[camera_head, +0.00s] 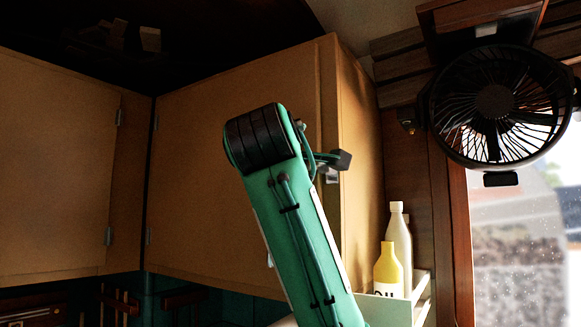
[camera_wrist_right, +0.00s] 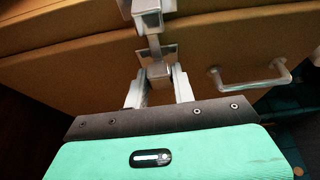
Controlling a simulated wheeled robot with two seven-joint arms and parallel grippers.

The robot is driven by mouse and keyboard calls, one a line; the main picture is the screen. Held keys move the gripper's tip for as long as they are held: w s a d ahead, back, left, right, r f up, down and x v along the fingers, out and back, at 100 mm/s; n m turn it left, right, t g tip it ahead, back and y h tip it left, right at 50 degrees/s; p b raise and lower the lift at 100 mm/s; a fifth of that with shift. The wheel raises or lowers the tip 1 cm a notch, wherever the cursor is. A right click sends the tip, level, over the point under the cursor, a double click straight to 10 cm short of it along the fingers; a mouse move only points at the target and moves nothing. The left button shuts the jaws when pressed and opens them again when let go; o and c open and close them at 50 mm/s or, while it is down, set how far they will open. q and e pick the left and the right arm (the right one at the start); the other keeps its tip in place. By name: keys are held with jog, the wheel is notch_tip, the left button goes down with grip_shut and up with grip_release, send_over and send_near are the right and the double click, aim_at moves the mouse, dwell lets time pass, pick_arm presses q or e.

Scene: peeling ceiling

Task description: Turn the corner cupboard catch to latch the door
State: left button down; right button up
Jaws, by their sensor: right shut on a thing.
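The corner cupboard door (camera_head: 205,110) is a tan panel behind my raised right arm in the head view, and it looks closed or nearly so. The catch (camera_wrist_right: 154,42) is a light grey metal piece at the door edge in the right wrist view. Its lever lies roughly in line with my fingers. My right gripper (camera_wrist_right: 158,88) has its two pale fingers on either side of the lever's end and is shut on it. In the head view my arm hides most of the gripper and the catch. My left gripper is in neither view.
A silver bar handle (camera_wrist_right: 250,80) lies just right of the gripper. A dark fan (camera_head: 495,105) hangs at the upper right. A white bottle (camera_head: 397,222) and a yellow bottle (camera_head: 388,267) stand on a small shelf (camera_head: 421,283). Another cupboard (camera_head: 55,165) is at left.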

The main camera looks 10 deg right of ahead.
dwell(0.3)
jog(key=o, duration=1)
jog(key=shift+b+v, duration=3.3)
jog(key=shift+v, duration=3.55)
jog(key=shift+r, duration=0.1)
